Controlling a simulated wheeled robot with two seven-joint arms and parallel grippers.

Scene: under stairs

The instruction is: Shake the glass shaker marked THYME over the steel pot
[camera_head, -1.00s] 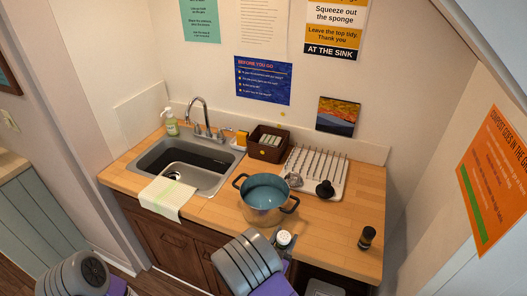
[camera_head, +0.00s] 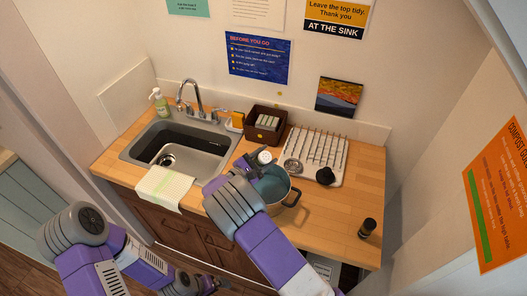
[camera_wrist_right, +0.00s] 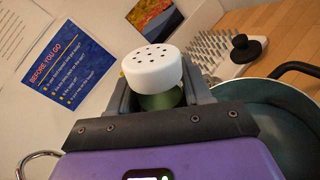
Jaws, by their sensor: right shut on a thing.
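The glass shaker (camera_wrist_right: 160,100) has a white cap with dark holes and greenish contents. My right gripper (camera_wrist_right: 158,105) is shut on it, with a finger on each side. In the head view the white cap (camera_head: 264,157) shows cap-up at the far left rim of the pot; exact tilt is hard to tell. No THYME marking is visible. The steel pot (camera_head: 291,202), blue-grey inside, stands on the counter, partly hidden by my right arm. It also shows in the wrist view (camera_wrist_right: 285,92). My left gripper (camera_head: 190,283) is low at the front, its fingers unclear.
A white drying rack (camera_head: 325,150) with a black knob-like item lies behind the pot. A brown caddy (camera_head: 252,137), the sink (camera_head: 215,143) and a draped towel (camera_head: 165,188) are to the left. The right counter is mostly clear.

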